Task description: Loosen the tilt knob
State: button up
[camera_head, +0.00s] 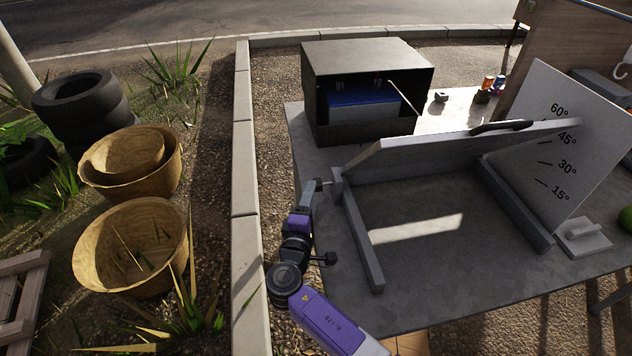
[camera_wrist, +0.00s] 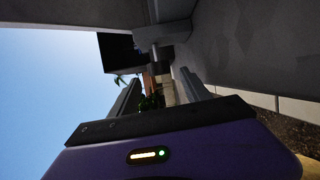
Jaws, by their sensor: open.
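The tilting stand on the table has a raised grey panel (camera_head: 455,143) hinged at its left end above a base frame (camera_head: 362,245). At that hinge a small grey knob-like part (camera_head: 337,176) shows, partly hidden by my gripper. My gripper (camera_head: 322,185) is right beside it, at the left edge of the stand. In the wrist view my gripper (camera_wrist: 158,92) is open, its two fingers apart with nothing held between them. A short dark cylinder (camera_wrist: 160,57), likely the knob, lies just beyond the fingertips. Whether a finger touches it I cannot tell.
An angle board (camera_head: 570,150) marked 15° to 60° stands at the stand's right. A dark open-fronted box (camera_head: 365,60) with a blue thing inside sits behind it. Wicker baskets (camera_head: 130,265) and stacked tyres (camera_head: 80,95) are left, beyond a stone kerb (camera_head: 245,160).

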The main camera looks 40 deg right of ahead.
aim_at(323, 184)
jog(key=shift+p+x, duration=0.3)
jog(key=shift+x, duration=2.45)
grip_shut()
